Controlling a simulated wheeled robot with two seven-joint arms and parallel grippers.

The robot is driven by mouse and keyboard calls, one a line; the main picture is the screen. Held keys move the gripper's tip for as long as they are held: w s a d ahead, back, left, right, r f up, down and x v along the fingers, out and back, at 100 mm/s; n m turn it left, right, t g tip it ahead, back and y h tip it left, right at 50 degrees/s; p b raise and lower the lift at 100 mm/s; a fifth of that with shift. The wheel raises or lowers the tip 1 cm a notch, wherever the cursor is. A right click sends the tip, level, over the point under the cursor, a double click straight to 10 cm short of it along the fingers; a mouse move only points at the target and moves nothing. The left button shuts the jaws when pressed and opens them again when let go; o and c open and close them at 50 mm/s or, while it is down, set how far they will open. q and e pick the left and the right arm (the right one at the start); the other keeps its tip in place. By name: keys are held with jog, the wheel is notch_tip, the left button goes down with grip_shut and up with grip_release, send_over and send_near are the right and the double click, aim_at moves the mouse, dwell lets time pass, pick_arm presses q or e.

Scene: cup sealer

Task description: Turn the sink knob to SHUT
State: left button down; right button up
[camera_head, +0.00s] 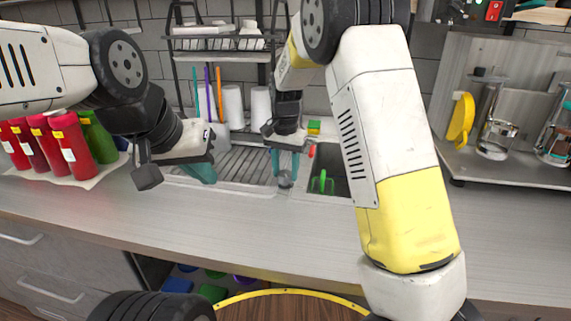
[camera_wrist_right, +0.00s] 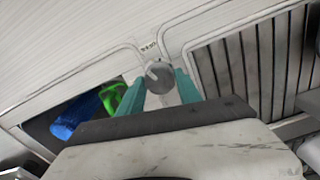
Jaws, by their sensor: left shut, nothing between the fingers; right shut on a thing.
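The sink knob (camera_wrist_right: 159,77) is a small round grey knob on the pale counter strip between the sink basin and the drain rack. A light mark shows on its face, and small lettering above it is too small to read. My right gripper (camera_wrist_right: 164,86) has its teal fingers on either side of the knob, shut on it. In the head view the knob (camera_head: 285,181) shows just below the right gripper's fingertips (camera_head: 285,170). My left gripper (camera_head: 203,173) is shut and empty over the left part of the drain rack.
The dark sink basin (camera_head: 335,168) holds a green item (camera_head: 322,183), with a blue item (camera_wrist_right: 77,117) beside it in the wrist view. Red bottles (camera_head: 50,140) stand at left. White cups (camera_head: 233,106) stand behind the drain rack (camera_head: 245,165). The front counter is clear.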

aim_at(285, 173)
jog(key=n, duration=1.3)
jog(key=shift+r, duration=0.1)
jog(key=shift+n, duration=0.3)
dwell(0.3)
jog(key=o, duration=1.4)
jog(key=shift+c, duration=0.2)
notch_tip(285, 173, up, 8)
jog(key=shift+f, duration=0.1)
